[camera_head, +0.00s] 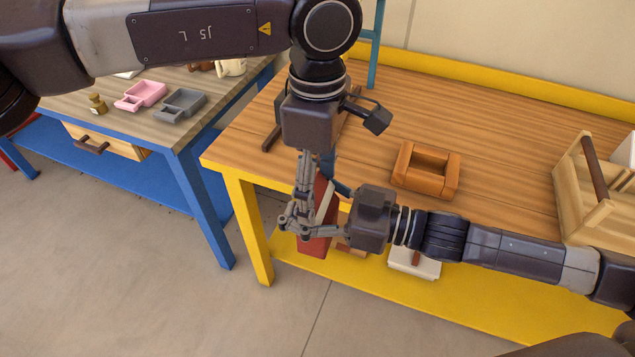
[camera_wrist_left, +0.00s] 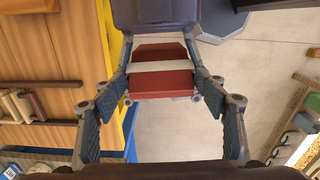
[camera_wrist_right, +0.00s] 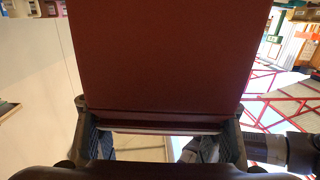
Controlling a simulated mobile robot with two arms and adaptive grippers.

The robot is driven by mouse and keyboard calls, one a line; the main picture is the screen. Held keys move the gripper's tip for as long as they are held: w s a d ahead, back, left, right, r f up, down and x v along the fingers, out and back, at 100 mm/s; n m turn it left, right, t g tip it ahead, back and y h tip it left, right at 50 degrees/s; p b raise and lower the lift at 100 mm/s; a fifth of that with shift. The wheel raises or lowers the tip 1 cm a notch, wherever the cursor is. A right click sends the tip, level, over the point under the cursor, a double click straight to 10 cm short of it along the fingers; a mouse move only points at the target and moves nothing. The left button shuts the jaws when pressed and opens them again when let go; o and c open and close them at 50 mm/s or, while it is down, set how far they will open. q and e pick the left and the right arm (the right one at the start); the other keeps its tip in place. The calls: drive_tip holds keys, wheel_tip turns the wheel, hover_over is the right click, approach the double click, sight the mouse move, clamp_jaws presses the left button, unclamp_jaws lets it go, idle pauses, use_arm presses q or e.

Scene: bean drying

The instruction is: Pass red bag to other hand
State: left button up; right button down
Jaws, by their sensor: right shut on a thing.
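The red bag (camera_head: 314,244) has a pale band along one edge and hangs in front of the wooden table's front left corner. My right gripper (camera_head: 318,228) comes in from the right and is shut on the bag. In the right wrist view the red bag (camera_wrist_right: 165,55) fills the upper middle, between the fingers. My left gripper (camera_head: 303,200) points down from above, close to the bag and the right fingers. In the left wrist view its fingers are spread wide, with the red bag (camera_wrist_left: 160,82) ahead between them; contact is unclear.
The wooden table (camera_head: 500,130) with yellow legs holds a brown square frame (camera_head: 426,169) and a wooden crate (camera_head: 580,200). A blue-legged table (camera_head: 190,130) on the left carries pink and grey trays. A white item (camera_head: 414,262) lies on the yellow lower shelf.

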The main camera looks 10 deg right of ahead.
use_arm(q)
drive_tip(key=c, duration=0.7)
drive_tip(key=shift+c, duration=1.2)
use_arm(e)
drive_tip(key=shift+c, duration=2.2)
unclamp_jaws()
drive_tip(key=shift+d, duration=0.1)
